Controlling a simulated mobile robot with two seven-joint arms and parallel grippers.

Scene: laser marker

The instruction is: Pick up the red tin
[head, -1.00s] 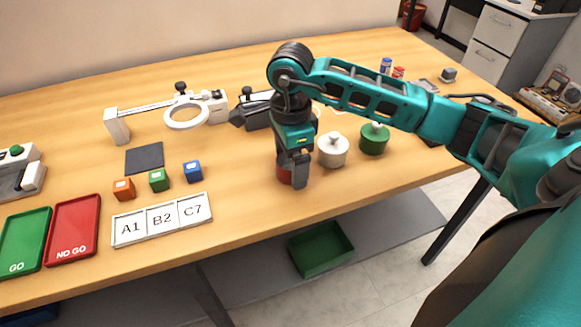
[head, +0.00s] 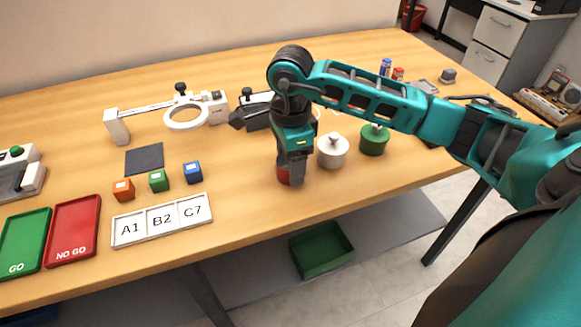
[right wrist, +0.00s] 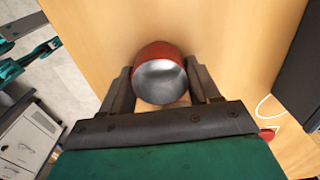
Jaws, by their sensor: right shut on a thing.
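The red tin (head: 283,176) is at the front middle of the table in the head view, partly hidden behind my right gripper (head: 290,179). In the right wrist view the red tin (right wrist: 155,48) shows a red side and a shiny grey metal face turned to the camera. My right gripper (right wrist: 163,88) has one finger on each side of it and is shut on it. I cannot tell any gap between the tin and the table. My left gripper is not in view.
A white tin (head: 333,152) and a green tin (head: 373,142) stand close to the right of the gripper. Several small cubes, including a blue one (head: 193,172), and a labelled tray (head: 163,239) are to the left. The table's front edge is near.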

